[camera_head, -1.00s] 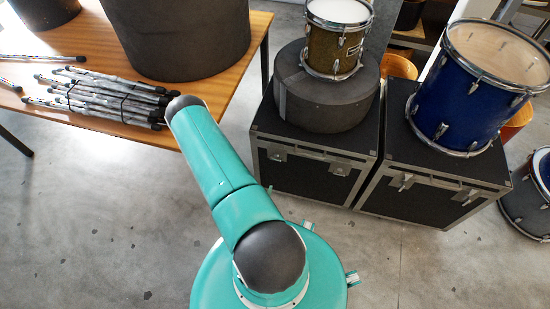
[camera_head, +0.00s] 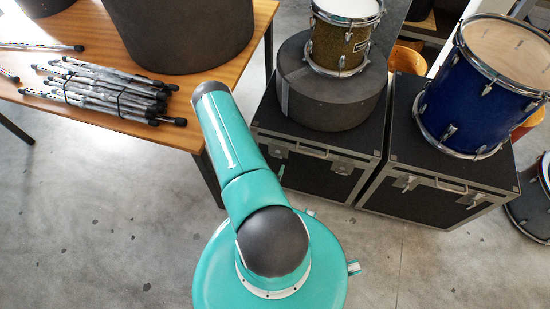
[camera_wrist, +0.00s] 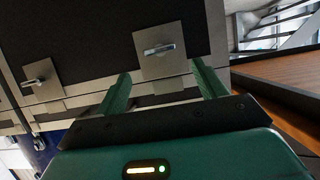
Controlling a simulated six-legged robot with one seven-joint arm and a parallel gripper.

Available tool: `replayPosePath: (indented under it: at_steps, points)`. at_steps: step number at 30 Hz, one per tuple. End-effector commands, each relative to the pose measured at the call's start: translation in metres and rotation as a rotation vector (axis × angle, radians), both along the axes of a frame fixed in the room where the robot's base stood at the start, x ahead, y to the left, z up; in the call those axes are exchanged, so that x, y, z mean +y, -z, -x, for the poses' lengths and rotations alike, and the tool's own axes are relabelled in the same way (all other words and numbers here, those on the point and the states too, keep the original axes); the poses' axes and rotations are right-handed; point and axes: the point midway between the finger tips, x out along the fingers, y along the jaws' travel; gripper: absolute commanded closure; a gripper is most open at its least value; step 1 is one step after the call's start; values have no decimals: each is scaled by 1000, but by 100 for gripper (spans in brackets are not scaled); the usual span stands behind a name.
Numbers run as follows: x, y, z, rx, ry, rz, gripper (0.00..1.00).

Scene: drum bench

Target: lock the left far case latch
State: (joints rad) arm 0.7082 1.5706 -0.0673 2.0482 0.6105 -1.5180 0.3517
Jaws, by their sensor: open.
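The left black case (camera_head: 310,172) has a silver frame and stands beside the table in the head view. Its front bears two metal latches, a left one (camera_head: 278,152) and a right one (camera_head: 341,168). In the wrist view, which looks turned over, a latch on a square plate (camera_wrist: 160,49) lies just beyond my gripper (camera_wrist: 161,86), between the lines of its two green fingers. Its small lever lies nearly level, slightly tilted. Another latch (camera_wrist: 36,82) shows farther left. My gripper is open and empty; contact with the latch is not visible. My arm hides most of the gripper in the head view.
A wooden table (camera_head: 120,122) with bundled sticks (camera_head: 105,92) is close on the left; its edge shows at right in the wrist view. A round dark case (camera_head: 325,100) and gold drum (camera_head: 343,45) top the left case. A blue drum (camera_head: 470,105) tops the right case (camera_head: 425,195).

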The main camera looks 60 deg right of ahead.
Motion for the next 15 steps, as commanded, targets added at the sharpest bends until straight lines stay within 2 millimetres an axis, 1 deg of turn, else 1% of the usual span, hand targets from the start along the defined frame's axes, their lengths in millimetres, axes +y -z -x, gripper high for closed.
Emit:
replayPosePath:
  at_steps: [1,6,10,15]
  points:
    - [-11,4,-1,-2,2,3,29]
    - [-39,15,-6,-2,2,3,29]
    - [-52,20,-8,-1,0,2,29]
    - [-58,22,-9,-1,-1,1,29]
